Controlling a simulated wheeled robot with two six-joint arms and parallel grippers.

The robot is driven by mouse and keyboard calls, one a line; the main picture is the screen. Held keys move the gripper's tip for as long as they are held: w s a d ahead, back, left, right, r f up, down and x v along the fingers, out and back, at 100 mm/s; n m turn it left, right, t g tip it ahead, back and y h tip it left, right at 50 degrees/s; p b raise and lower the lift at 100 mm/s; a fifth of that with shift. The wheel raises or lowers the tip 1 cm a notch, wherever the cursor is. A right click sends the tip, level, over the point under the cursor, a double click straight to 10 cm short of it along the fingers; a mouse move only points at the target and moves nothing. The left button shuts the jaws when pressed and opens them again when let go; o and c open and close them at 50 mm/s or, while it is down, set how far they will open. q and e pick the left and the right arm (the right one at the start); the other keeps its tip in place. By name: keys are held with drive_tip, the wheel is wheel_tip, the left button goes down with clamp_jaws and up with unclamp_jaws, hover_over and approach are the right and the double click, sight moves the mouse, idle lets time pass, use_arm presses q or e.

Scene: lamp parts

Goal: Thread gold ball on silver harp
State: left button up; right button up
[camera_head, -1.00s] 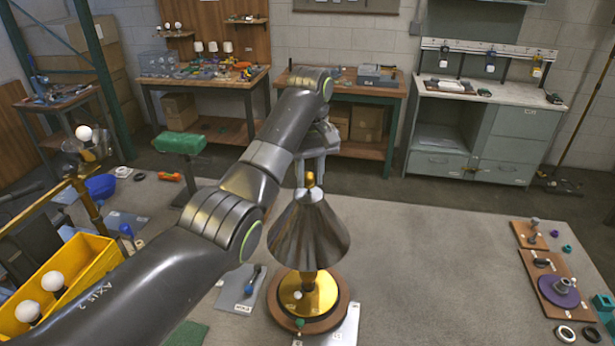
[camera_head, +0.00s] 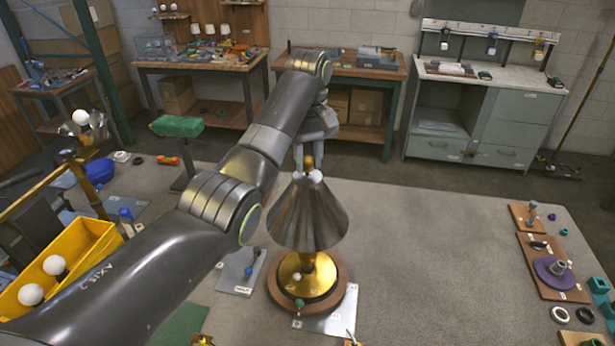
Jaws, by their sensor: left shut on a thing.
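A lamp stands upright, with a silver-grey cone shade (camera_head: 309,218) over a gold stem and a round gold base (camera_head: 320,278) on a brown wooden disc. The gold ball (camera_head: 308,162) is at the top of the shade. My left gripper (camera_head: 309,168) comes down from above and is shut on the gold ball, with pale fingers on either side. The silver harp is hidden, apparently by the shade and the fingers. I cannot tell whether the ball touches the harp's top. My right gripper is out of view.
A yellow bin (camera_head: 77,270) with white bulbs stands at left, partly behind my left arm. Boards with a purple disc (camera_head: 557,270) and small parts lie at the right. A grey plate (camera_head: 243,270) lies beside the lamp. The table between lamp and boards is clear.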

use_arm(q)
drive_tip(key=shift+f, duration=0.8)
idle(1.4)
drive_tip(key=o, duration=0.3)
clamp_jaws()
drive_tip(key=shift+s+f, duration=0.15)
drive_tip(key=shift+f, duration=0.05)
drive_tip(key=m, duration=0.4)
drive_tip(key=shift+a+f+m, duration=0.1)
drive_tip(key=shift+a+m, duration=0.05)
drive_tip(key=shift+m, duration=1.35)
